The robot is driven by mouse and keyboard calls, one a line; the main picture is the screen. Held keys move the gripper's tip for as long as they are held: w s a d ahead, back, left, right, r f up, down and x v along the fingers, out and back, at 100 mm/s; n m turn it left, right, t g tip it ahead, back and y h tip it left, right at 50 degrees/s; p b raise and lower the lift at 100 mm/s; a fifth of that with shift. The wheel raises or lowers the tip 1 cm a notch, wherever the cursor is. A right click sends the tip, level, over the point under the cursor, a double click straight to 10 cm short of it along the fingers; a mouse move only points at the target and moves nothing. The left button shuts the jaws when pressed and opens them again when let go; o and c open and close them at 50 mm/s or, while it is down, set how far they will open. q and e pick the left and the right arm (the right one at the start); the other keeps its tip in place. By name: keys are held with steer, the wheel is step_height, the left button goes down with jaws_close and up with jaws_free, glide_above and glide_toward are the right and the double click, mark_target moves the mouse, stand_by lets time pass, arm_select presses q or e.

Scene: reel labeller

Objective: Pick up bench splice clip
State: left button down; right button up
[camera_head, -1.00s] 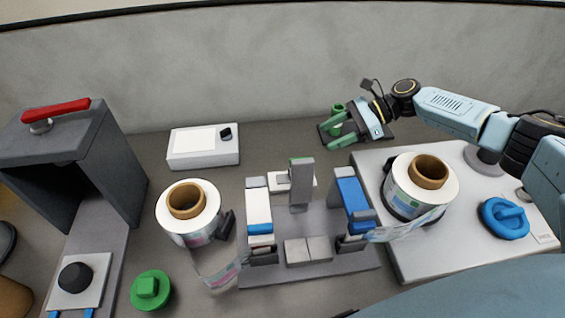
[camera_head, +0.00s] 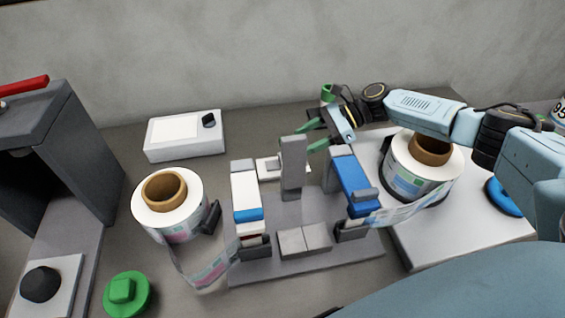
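My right gripper (camera_head: 310,137) comes in from the right with its two green fingers spread apart. Nothing shows between them. The fingertips point left, close to the top of an upright grey post (camera_head: 292,165) at the back of the splice fixture. I cannot tell whether they touch it. The fixture's grey base plate (camera_head: 270,210) carries a white and blue arm (camera_head: 246,192) on the left and a blue arm (camera_head: 352,182) on the right. A small white piece (camera_head: 265,168) sits partly behind the post. I cannot tell which part is the bench splice clip. My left gripper is out of view.
A label reel (camera_head: 145,215) stands left of the fixture, and another (camera_head: 398,170) sits on a white unit (camera_head: 420,245) at right. A white box (camera_head: 185,148), a green knob (camera_head: 127,294) and a grey housing (camera_head: 90,150) are at left.

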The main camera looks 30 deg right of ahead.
mark_target(277, 164)
steer(key=x, duration=0.4)
steer(key=shift+a+f, duration=0.1)
steer(key=shift+s+f+x, duration=0.1)
steer(key=shift+f+x, duration=0.05)
steer(key=shift+x, duration=1.25)
steer(key=shift+s+f+x, duration=0.1)
steer(key=shift+x, duration=1.35)
steer(key=c, duration=1)
steer(key=shift+c, duration=0.2)
